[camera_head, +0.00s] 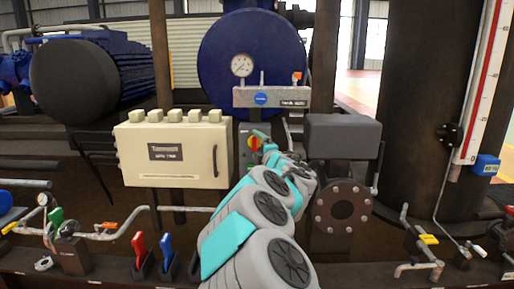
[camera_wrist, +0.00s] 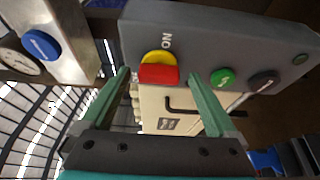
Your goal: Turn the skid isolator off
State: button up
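The isolator is a red handle on a yellow disc (camera_wrist: 159,70), set on a grey control box (camera_wrist: 200,40). The word ON is printed beside it in the wrist view. In the head view the isolator (camera_head: 254,142) shows just left of my wrist, partly blocked by my arm. My gripper (camera_wrist: 158,74) is open, its two green fingers spread on either side of the red handle in the picture. Nothing is between the fingers, and I cannot tell that they touch the handle. In the head view my gripper (camera_head: 262,134) is small and mostly hidden by my arm.
A green button (camera_wrist: 222,78) and a black knob (camera_wrist: 263,80) sit beside the isolator. A cream cabinet (camera_head: 175,165) is to the left, a grey box over a bolted flange (camera_head: 342,206) to the right. A gauge panel (camera_head: 270,97) is above.

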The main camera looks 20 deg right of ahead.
jog(key=shift+s, duration=0.15)
jog(key=s, duration=0.7)
jog(key=shift+s+b, duration=0.3)
jog(key=shift+b, duration=0.15)
